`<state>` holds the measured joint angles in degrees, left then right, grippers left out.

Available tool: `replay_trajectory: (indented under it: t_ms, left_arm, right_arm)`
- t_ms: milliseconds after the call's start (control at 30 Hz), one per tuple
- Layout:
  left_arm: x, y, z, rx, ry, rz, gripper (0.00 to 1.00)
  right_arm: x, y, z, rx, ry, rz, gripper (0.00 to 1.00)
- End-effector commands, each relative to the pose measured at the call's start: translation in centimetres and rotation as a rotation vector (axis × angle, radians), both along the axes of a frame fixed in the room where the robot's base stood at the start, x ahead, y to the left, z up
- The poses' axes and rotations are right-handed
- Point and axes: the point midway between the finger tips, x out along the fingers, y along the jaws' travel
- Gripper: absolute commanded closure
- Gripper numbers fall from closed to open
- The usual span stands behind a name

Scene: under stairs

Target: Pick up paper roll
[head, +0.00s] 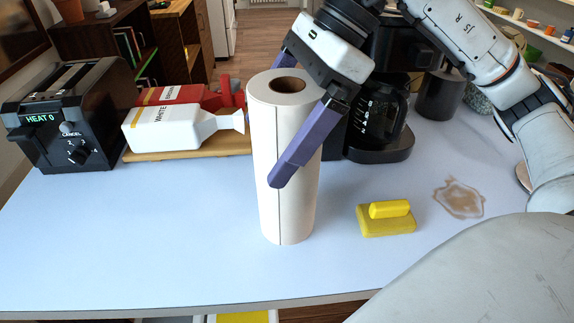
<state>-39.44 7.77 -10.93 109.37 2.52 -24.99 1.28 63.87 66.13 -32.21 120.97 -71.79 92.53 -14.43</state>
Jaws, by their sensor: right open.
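A white paper roll (266,190) stands upright on the light blue counter, with its brown core hole facing up. My right gripper (275,122) comes down from the upper right at the roll's upper half. Its jaws are open around the roll. One purple finger crosses the front of the roll, and the other shows only partly behind its top left edge. I cannot tell whether the fingers touch the roll. My left gripper is not in view.
A black coffee maker (375,150) is behind right. A yellow sponge (385,222) and a brown stain (459,198) lie right. The front left counter (130,240) is clear.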

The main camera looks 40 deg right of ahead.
Motion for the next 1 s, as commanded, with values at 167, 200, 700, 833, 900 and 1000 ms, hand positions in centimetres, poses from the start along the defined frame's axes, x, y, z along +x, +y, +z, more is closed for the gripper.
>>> replay_trajectory:
  t_ms: [167,200,700,833,900,1000]
  left_arm:
    - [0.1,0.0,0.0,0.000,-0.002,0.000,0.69]
    - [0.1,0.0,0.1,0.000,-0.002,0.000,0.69]
    - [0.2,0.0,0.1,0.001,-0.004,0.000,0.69]
    - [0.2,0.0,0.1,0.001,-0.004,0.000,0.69]
    - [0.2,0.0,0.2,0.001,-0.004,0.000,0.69]
    - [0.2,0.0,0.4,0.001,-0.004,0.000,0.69]
  right_arm:
    - [0.0,0.1,-0.1,0.001,-0.001,-0.001,0.03]
    - [0.0,0.1,-0.1,0.001,-0.001,-0.001,0.03]
    - [0.1,0.1,0.0,0.001,-0.002,0.000,0.67]
    - [0.1,0.1,0.1,0.002,-0.002,0.000,0.67]
    - [0.1,0.1,0.6,0.004,-0.004,0.001,0.67]
    - [0.1,0.2,2.1,0.004,-0.007,0.003,0.67]
